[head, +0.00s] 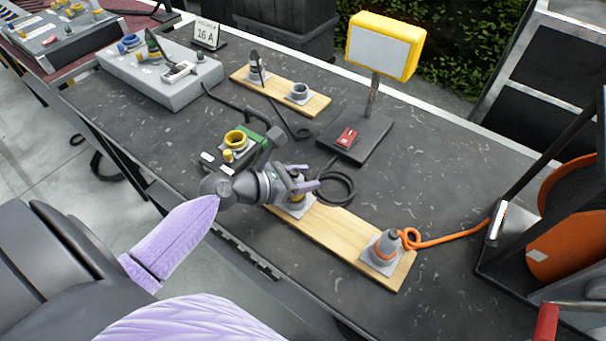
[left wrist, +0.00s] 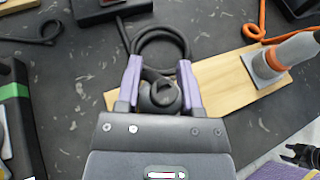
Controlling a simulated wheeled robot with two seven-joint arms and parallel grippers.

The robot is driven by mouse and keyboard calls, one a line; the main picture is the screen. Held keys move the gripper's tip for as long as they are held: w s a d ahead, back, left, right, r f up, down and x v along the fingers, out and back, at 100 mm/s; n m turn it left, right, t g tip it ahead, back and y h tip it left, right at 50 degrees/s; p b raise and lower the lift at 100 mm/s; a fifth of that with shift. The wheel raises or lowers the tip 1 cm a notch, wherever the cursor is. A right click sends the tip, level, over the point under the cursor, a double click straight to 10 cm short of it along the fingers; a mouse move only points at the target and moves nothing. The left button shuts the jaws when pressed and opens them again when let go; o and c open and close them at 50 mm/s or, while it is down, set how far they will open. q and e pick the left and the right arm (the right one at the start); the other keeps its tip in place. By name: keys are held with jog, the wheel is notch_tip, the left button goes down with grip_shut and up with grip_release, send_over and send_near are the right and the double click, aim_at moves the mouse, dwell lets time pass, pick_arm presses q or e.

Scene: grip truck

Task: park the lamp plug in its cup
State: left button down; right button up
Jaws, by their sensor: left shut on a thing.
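My left gripper (head: 302,180) is over the left end of the near wooden board (head: 335,233). In the left wrist view its two lavender fingers (left wrist: 160,70) are shut on a black plug (left wrist: 161,93), with a coiled black cable (left wrist: 163,36) just beyond. My right gripper is not in view.
An orange-cabled plug (head: 384,245) stands on the board's right end. The back board (head: 270,92) bears a dark plug (head: 256,66) and an empty grey cup (head: 299,91). A dark green-striped box (head: 262,135) sits close behind my gripper. An orange reel (head: 570,225) is at right.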

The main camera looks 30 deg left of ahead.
pick_arm(q)
jog(key=shift+f, duration=0.4)
grip_release()
notch_tip(320, 180, up, 5)
jog(key=p, duration=0.5)
jog(key=shift+r+p, duration=0.1)
jog(key=shift+p, duration=0.2)
dwell(0.3)
dwell(0.5)
